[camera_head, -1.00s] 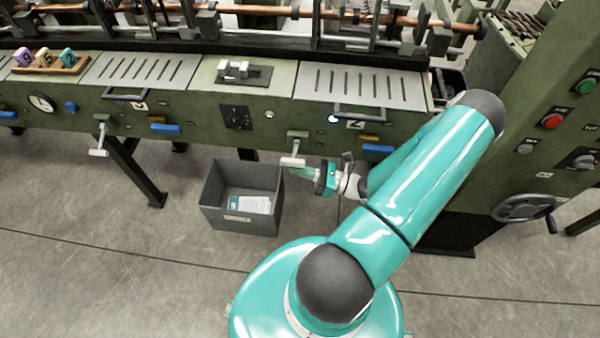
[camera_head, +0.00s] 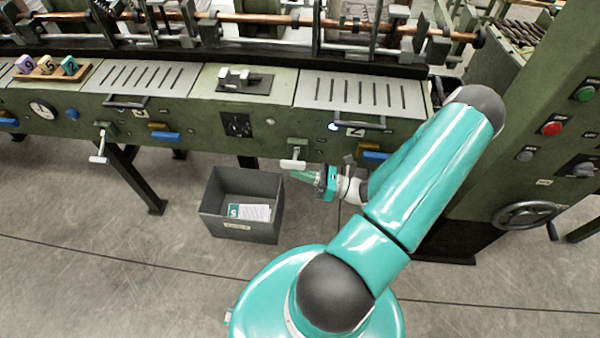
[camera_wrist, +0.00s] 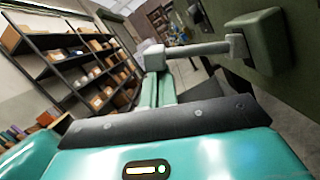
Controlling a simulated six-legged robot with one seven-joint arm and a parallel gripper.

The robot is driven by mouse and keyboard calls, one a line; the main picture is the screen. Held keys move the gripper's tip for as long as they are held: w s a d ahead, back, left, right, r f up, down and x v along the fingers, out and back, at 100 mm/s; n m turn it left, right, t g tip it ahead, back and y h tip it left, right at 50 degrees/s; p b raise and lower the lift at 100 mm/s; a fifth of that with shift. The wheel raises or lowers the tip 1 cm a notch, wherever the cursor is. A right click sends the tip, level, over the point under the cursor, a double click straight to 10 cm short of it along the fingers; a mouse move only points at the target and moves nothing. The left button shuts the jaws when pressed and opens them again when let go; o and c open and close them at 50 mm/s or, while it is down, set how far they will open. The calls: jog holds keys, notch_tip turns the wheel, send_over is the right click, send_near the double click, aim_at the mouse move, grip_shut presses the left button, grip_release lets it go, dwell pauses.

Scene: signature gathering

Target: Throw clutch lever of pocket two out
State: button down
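The clutch lever of pocket two (camera_head: 293,163) has a pale crossbar handle and hangs from a green bracket below the panel marked 2 (camera_head: 355,131). In the wrist view the lever (camera_wrist: 195,49) reaches from its green bracket to a pale end block. My gripper (camera_head: 296,175) is just below and right of the lever handle in the head view.
A grey bin (camera_head: 240,226) with papers stands on the floor left of my gripper. Another lever (camera_head: 99,145) hangs farther left. A blue handle (camera_head: 375,155) is close to the right of my wrist. The right post carries buttons and a handwheel (camera_head: 525,214). Open floor lies at left.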

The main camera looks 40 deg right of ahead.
jog(key=s+d+f, duration=0.3)
jog(key=s+f, duration=0.2)
jog(key=s, duration=0.4)
jog(key=shift+s+d+f, duration=0.2)
jog(key=shift+d+f, duration=0.2)
dwell(0.4)
